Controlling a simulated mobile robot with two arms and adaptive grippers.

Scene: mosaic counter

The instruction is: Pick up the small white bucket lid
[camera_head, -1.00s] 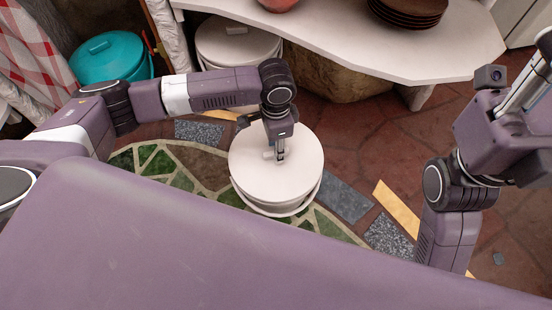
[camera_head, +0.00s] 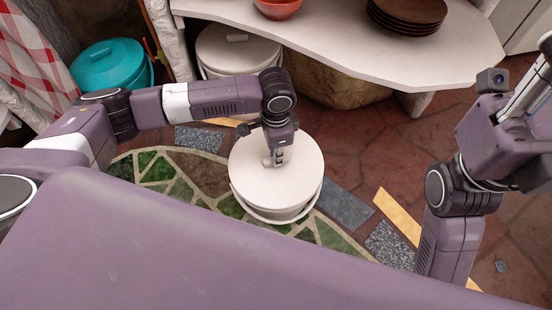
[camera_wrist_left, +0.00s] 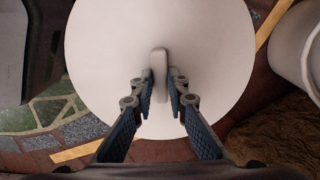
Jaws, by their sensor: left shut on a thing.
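The small white bucket lid (camera_head: 300,170) is a round white disc with a raised bar handle (camera_wrist_left: 158,62) across its middle. It sits on the white bucket (camera_head: 282,216) in the middle of the head view. It fills much of the left wrist view (camera_wrist_left: 110,60). My left gripper (camera_head: 277,160) comes down from above the lid and is shut on the handle; in the left wrist view its two fingers (camera_wrist_left: 170,82) are on either side of the bar. No clear gap shows between lid and bucket. My right arm is at the right edge, with its fingers not clearly shown.
A second white lidded bucket (camera_head: 238,58) stands under the white counter (camera_head: 340,40). A teal bucket (camera_head: 108,66) is at the upper left. A red bowl (camera_head: 278,8) and dark stacked plates (camera_head: 408,14) are on the counter. The tiled floor (camera_head: 350,150) on the right is mostly clear.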

